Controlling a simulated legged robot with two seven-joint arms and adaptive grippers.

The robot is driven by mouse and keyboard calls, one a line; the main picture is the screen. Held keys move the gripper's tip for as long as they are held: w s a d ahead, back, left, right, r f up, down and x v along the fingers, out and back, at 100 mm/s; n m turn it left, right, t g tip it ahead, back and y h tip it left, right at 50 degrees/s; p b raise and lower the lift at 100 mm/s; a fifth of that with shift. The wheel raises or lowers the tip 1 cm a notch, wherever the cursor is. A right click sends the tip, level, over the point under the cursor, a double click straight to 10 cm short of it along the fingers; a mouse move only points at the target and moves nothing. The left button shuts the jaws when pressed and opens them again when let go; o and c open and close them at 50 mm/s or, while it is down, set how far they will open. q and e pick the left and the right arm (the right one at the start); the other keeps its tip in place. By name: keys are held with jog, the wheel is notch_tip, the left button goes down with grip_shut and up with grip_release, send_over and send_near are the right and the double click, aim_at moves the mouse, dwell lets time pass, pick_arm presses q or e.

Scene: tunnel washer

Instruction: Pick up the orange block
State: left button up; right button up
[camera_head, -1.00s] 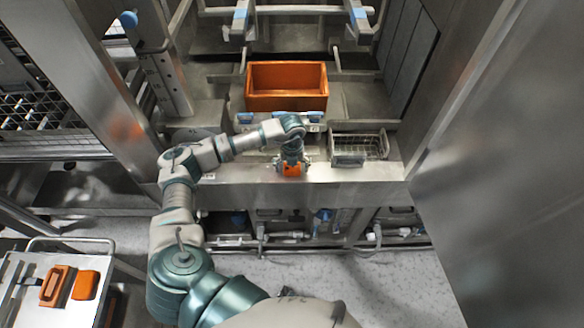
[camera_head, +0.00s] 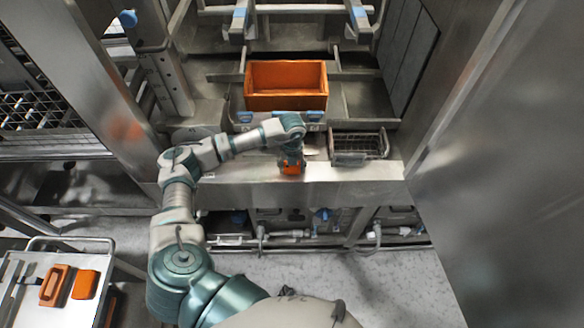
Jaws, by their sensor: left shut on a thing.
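The orange block (camera_head: 292,170) is on the steel ledge at the front of the washer. My left gripper (camera_head: 291,165) comes down on it from above and is shut on it. The fingers cover the block's upper part and sides. I cannot tell whether the block still touches the ledge. My right gripper does not show.
An orange bin (camera_head: 286,86) stands behind the gripper. A wire basket (camera_head: 358,146) is just to its right on the ledge (camera_head: 350,172).

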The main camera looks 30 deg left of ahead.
aim_at(292, 167)
pick_arm(q)
jog(key=shift+r, duration=0.5)
notch_tip(292, 167, up, 2)
jog(key=shift+s+b, duration=0.1)
jog(key=shift+b, duration=0.25)
jog(key=s+d+r+b, duration=0.1)
jog(key=s+d+b, duration=0.1)
jog(key=s+d, duration=0.7)
jog(key=s, duration=0.3)
jog(key=shift+s+d+r, duration=0.2)
jog(key=shift+s+r, duration=0.05)
jog(key=shift+s, duration=0.15)
jog(key=w+n, duration=0.5)
jog(key=n, duration=0.9)
jog(key=w+n, duration=0.5)
jog(key=n, duration=1)
jog(key=shift+w+d+n, duration=0.3)
jog(key=shift+w+d, duration=0.1)
jog(key=shift+d, duration=0.05)
